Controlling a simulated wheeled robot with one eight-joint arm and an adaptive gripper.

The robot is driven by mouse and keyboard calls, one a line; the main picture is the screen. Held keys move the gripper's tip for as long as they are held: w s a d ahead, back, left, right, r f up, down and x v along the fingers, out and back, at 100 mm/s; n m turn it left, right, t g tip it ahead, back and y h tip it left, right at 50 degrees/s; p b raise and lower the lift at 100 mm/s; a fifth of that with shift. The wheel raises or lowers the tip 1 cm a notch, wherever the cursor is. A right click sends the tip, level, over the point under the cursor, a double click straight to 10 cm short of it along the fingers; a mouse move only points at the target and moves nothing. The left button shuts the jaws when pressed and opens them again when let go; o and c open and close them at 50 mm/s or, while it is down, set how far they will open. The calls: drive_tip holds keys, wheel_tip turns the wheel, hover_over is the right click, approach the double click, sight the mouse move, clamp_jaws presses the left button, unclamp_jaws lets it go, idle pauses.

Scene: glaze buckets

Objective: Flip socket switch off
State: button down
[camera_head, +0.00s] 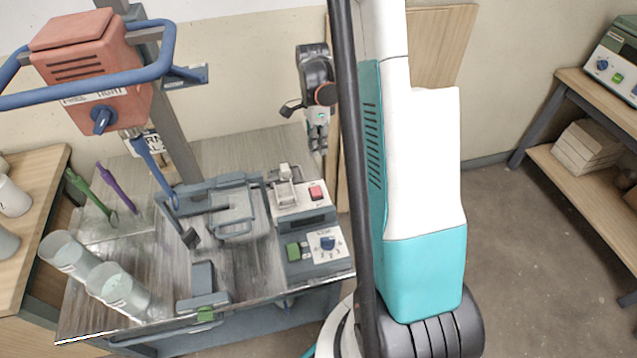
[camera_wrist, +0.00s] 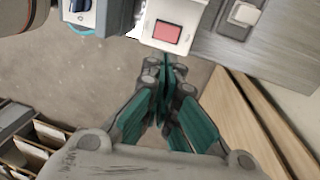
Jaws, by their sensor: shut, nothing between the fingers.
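A red rocker switch (camera_head: 316,192) sits on a white panel of the control unit (camera_head: 306,219) at the right side of the bench. The rocker also shows in the wrist view (camera_wrist: 167,33), near the top centre; I cannot tell which way it is tipped. My gripper (camera_head: 318,148) hangs above and behind the unit in the head view, apart from it. In the wrist view my gripper (camera_wrist: 164,68) is shut and empty, its green-padded fingers together just below the rocker in the picture. A small white square switch (camera_wrist: 243,14) shows on a grey surface at the upper right.
A blue knob (camera_head: 327,243) and a green button (camera_head: 293,251) are on the unit's front. A pale lever fitting (camera_head: 285,175) stands beside the rocker. A red box (camera_head: 90,67) hangs on a post.

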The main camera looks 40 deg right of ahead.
sight(321, 192)
drive_tip(key=shift+d+f, duration=0.15)
drive_tip(key=shift+f, duration=0.1)
drive_tip(key=f+b, duration=0.1)
drive_tip(key=f, duration=0.3)
drive_tip(key=s+f+b, duration=0.1)
drive_tip(key=f+b, duration=0.1)
drive_tip(key=f, duration=0.3)
drive_tip(key=s+a+f+b, duration=0.1)
drive_tip(key=f, duration=0.3)
drive_tip(key=shift+s+f+b, duration=0.15)
drive_tip(key=shift+f+b, duration=0.2)
